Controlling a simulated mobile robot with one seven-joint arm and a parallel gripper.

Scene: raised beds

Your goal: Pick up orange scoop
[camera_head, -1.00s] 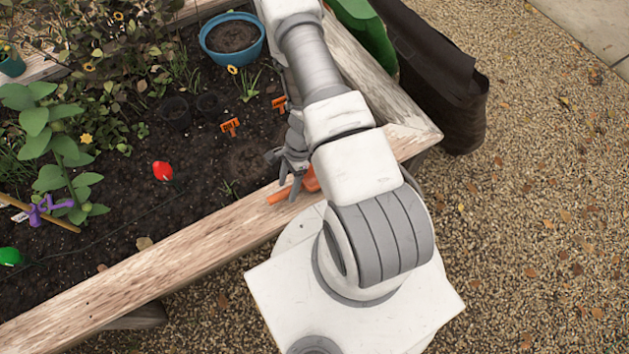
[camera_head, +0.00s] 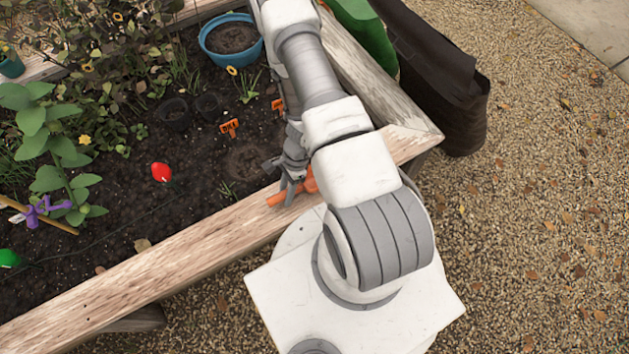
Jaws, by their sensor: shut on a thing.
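The orange scoop (camera_head: 276,199) lies on the wooden rim of the raised bed (camera_head: 205,243), near the bed's front right corner. Its narrow end points left, and another orange part shows to the right, beside my arm. My gripper (camera_head: 288,194) is down at the rim, with its fingers across the scoop's narrow part. It is shut on the scoop. My arm hides part of the scoop's right end.
Dark soil fills the bed, with orange plant labels (camera_head: 230,127), a red object (camera_head: 162,172) and small black pots (camera_head: 174,112). A blue pot (camera_head: 231,39) stands farther back. Leafy plants fill the left. Gravel lies open to the right.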

